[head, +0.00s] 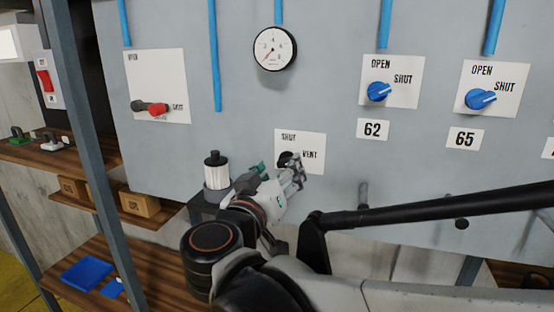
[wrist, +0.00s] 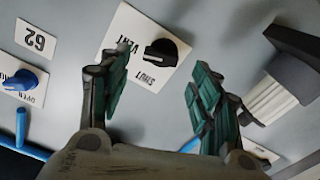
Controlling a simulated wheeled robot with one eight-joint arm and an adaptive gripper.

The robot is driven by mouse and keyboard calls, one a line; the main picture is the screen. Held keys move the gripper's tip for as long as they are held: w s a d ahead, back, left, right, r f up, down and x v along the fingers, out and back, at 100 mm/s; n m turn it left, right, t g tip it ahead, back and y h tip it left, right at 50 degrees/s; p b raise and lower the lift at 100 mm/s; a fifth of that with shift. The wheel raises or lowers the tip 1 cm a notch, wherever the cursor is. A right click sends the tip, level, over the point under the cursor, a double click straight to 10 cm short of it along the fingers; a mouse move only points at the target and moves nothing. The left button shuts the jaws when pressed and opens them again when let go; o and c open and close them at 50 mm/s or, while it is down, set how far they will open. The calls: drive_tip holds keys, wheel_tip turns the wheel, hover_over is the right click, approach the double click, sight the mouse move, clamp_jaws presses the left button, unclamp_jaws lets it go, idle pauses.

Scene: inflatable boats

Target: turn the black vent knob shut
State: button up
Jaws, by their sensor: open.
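The black vent knob (wrist: 162,53) sits on a white plate (wrist: 134,32) marked SHUT and VENT on the grey panel. Its white pointer line faces the VENT word in the wrist view. In the head view the knob (head: 284,158) shows partly behind my gripper (head: 278,171). My gripper, with green-padded fingers, also shows in the wrist view (wrist: 160,68). I see no contact with the knob.
A white-and-black filter cylinder (head: 216,172) stands close left of my gripper; it also shows in the wrist view (wrist: 278,90). Blue knobs (head: 377,92) (head: 480,98) sit to the right, a red-handled valve (head: 152,107) to the left, and a gauge (head: 275,48) above.

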sight(285, 162)
drive_tip(key=shift+p+x, duration=0.4)
drive_tip(key=shift+x, duration=1.85)
drive_tip(key=c, duration=1.1)
